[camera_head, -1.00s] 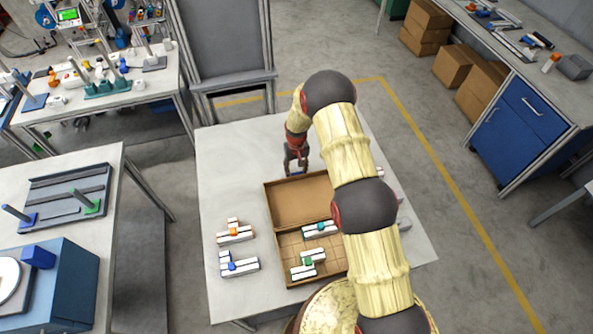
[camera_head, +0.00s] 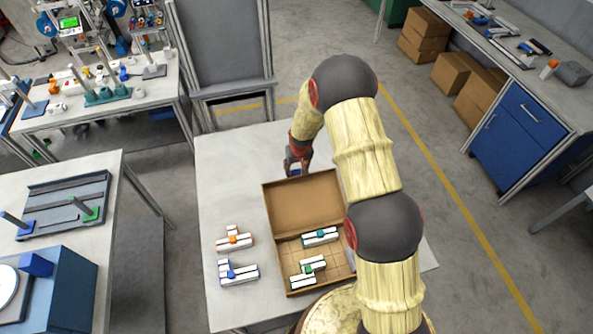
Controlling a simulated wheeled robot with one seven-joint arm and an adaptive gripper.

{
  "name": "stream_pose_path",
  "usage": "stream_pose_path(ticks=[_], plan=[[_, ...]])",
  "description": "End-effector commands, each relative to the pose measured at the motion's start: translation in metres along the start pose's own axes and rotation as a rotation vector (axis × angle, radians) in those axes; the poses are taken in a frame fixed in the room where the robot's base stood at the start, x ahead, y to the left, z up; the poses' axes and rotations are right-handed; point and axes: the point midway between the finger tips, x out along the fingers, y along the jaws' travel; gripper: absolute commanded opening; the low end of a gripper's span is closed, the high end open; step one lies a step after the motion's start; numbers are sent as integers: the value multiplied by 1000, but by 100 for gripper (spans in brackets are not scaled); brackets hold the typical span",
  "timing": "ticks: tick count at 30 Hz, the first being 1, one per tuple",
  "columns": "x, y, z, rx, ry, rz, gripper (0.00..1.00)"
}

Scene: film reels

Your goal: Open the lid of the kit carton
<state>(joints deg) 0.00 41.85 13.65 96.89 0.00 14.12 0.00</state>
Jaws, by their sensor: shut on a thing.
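The kit carton (camera_head: 321,287) is a brown cardboard box on the grey table. Its lid (camera_head: 303,205) is swung up and away from the compartments, with its inner face toward me. The exact angle of the lid is hard to tell. My gripper (camera_head: 296,172) is at the lid's far edge, shut on the lid there; the fingertips are small and partly hidden. White pieces with green parts (camera_head: 320,236) lie in the carton's compartments, and another group (camera_head: 308,268) lies nearer the front. My arm covers the carton's right side.
White pieces with an orange part (camera_head: 234,240) and white pieces with a blue part (camera_head: 238,272) lie left of the carton on the table (camera_head: 222,170). A grey chair-like frame (camera_head: 225,50) stands behind the table.

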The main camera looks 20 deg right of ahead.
Motion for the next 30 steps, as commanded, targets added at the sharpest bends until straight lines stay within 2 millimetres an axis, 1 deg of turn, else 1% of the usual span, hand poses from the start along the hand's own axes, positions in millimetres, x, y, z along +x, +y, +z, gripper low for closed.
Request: stream_pose_path(ticks=[1, 7, 8, 9, 17, 26, 30], plan=[[1, 0, 4, 0, -8, 0, 0], [2, 0, 4, 0, -10, 0, 0], [2, 0, 5, 0, -11, 0, 46], [2, 0, 5, 0, -11, 0, 48], [1, 0, 3, 0, -7, 0, 63], [1, 0, 2, 0, -6, 0, 64], [-7, 0, 2, 0, -5, 0, 64]])
